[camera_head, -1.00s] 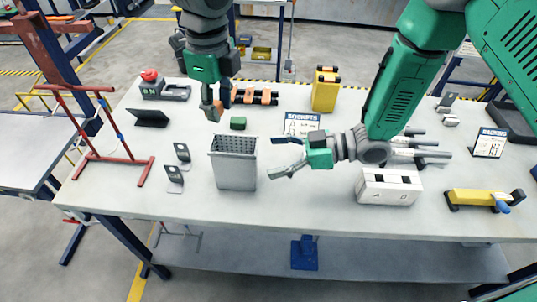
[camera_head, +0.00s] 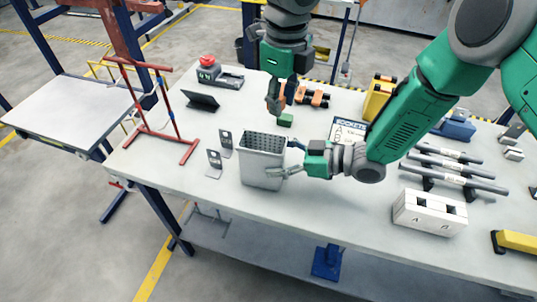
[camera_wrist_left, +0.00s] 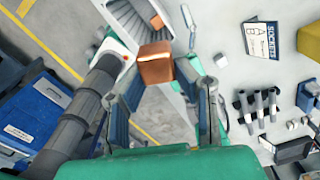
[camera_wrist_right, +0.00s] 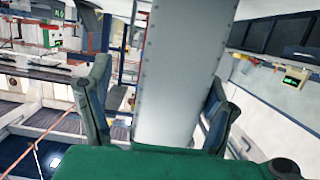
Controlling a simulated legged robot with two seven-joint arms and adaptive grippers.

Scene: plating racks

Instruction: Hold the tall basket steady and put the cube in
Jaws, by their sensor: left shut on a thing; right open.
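The tall grey basket (camera_head: 262,172) stands upright on the table, its slatted dark opening facing up. In the left wrist view its inside (camera_wrist_left: 130,20) shows at the top. My left gripper (camera_head: 273,108) points down just behind the basket. In the left wrist view an orange-brown cube (camera_wrist_left: 156,66) sits between its fingertips, gripped. My right gripper (camera_head: 284,158) is open, with its fingers on either side of the basket's right end. In the right wrist view a grey basket wall (camera_wrist_right: 180,80) stands between the fingers; whether they touch it is unclear.
A printed card (camera_head: 347,131) and a white block with slots (camera_head: 430,211) are to the right. The table front left of the basket is clear.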

